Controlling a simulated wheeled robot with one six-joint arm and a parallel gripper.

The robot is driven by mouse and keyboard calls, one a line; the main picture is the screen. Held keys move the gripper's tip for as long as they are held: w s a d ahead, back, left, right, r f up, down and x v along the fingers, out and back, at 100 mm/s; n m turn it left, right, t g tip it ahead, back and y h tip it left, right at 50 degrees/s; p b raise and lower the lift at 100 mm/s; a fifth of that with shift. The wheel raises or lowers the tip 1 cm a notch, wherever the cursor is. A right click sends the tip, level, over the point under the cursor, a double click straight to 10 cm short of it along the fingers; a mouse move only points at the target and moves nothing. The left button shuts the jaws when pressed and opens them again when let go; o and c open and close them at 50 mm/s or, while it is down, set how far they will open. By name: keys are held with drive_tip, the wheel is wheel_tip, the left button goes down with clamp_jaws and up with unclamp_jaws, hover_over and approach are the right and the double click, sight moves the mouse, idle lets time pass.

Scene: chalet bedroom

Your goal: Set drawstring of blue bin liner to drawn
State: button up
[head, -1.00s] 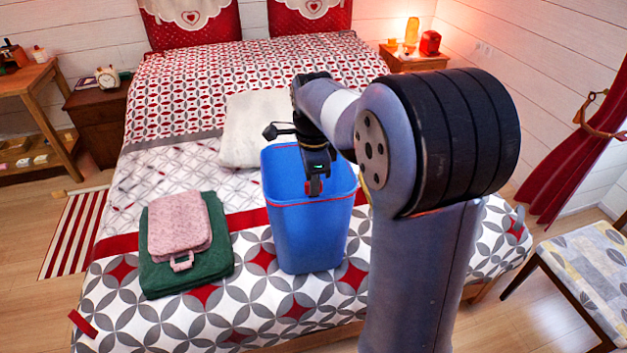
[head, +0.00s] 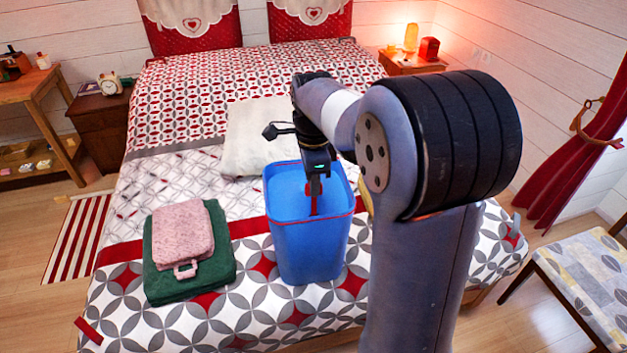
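The blue bin liner (head: 308,252) stands upright on the bed as an open-topped blue bin shape. Its red drawstring (head: 290,222) shows as a thin line along the front rim. My gripper (head: 315,187) points down over the opening, near the middle. A red strip of the drawstring rises from the front rim to my fingertips, and the fingers look closed on it. The fingertips are small and dark here, so the exact grasp is hard to see. My arm covers the area just right of the liner.
A folded pink cloth (head: 183,232) lies on a green one (head: 160,284) left of the liner. A cream folded blanket (head: 245,140) lies behind it. A chair (head: 580,275) stands at the right. The patterned bed (head: 180,325) is clear in front.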

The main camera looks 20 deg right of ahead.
drive_tip(key=o, duration=0.4)
drive_tip(key=shift+r, duration=0.1)
wheel_tip(320, 180, up, 11)
drive_tip(key=shift+f, duration=0.2)
idle(0.4)
wheel_tip(320, 180, down, 12)
drive_tip(key=shift+f+b, duration=0.15)
drive_tip(key=shift+b, duration=0.5)
